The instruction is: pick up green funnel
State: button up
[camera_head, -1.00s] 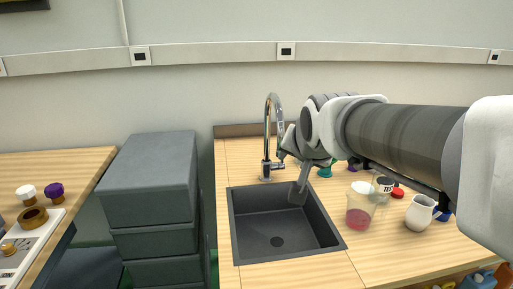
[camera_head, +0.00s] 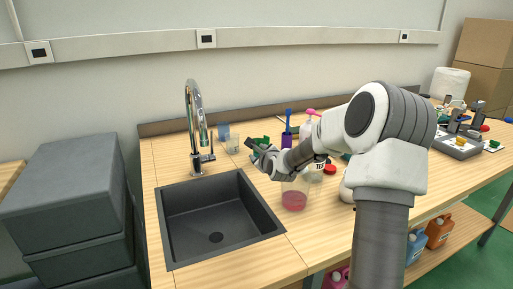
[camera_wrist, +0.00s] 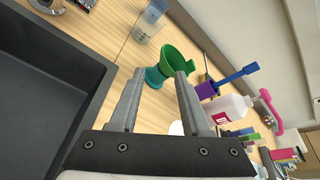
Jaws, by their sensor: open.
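The green funnel (camera_wrist: 177,62) shows in the wrist view just past my fingertips, toward the right finger, with its wide mouth facing away to the upper right. A teal piece (camera_wrist: 154,78) is at its lower end, seen between the fingertips; I cannot tell how they are joined. My gripper (camera_wrist: 158,74) is open, with nothing clearly held.
The dark sink (camera_head: 215,215) and tall faucet (camera_head: 195,130) are left of my gripper. A beaker of red liquid (camera_head: 294,196) stands in front. Clear glasses (camera_head: 229,138) stand behind. A purple holder (camera_wrist: 208,89) and white bottle (camera_wrist: 228,107) stand close on the right.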

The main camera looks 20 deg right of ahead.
aim_at(266, 140)
jog(key=b+x, duration=0.1)
jog(key=x, duration=0.5)
jog(key=shift+w+d+f, duration=0.1)
jog(key=shift+w+f, duration=0.05)
jog(key=shift+w, duration=0.15)
jog(key=shift+d+b+x, duration=0.2)
jog(key=shift+b+x, duration=0.3)
jog(key=shift+x, duration=2.1)
jog(key=shift+r, duration=0.25)
grip_shut()
